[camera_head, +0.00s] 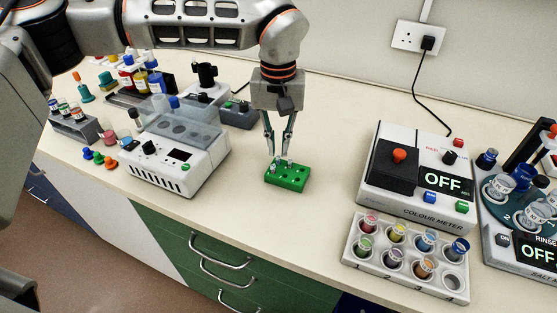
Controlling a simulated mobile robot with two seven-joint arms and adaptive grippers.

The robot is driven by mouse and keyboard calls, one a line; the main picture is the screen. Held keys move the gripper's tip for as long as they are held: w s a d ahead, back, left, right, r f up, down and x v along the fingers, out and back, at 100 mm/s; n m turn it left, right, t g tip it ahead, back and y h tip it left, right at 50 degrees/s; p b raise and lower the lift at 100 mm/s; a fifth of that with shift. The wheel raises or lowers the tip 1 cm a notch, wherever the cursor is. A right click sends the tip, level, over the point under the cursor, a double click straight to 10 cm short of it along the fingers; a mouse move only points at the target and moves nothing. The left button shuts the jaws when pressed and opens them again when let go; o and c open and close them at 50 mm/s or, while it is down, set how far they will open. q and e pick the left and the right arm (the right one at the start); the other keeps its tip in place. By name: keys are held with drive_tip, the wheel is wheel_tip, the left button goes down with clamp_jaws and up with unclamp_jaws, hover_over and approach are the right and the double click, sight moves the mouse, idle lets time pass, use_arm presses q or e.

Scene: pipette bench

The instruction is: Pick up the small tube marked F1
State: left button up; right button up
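A small green rack (288,180) stands on the bench near the middle of the view. A few small pale tubes (290,163) show at its back edge. They are too small for me to read any mark, so I cannot tell which is F1. My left gripper (279,156) points down right over the back left part of the rack. Its two fingers are apart, with the tips close to the tube tops. I see nothing clearly held between them. The fingertips partly hide the tubes there. My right gripper is not in view.
A white machine with a clear lid (180,150) stands left of the rack. The colour meter (419,180) and a white tray of coloured pots (405,262) stand to the right. The bench between rack and meter is clear. The front bench edge runs below the rack.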

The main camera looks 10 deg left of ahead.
sight(278, 157)
use_arm(q)
drive_tip(key=shift+w+f, duration=0.15)
drive_tip(key=shift+f, duration=1.4)
drive_tip(key=shift+c, duration=0.3)
drive_tip(key=shift+c, duration=1)
drive_tip(key=shift+r, duration=0.1)
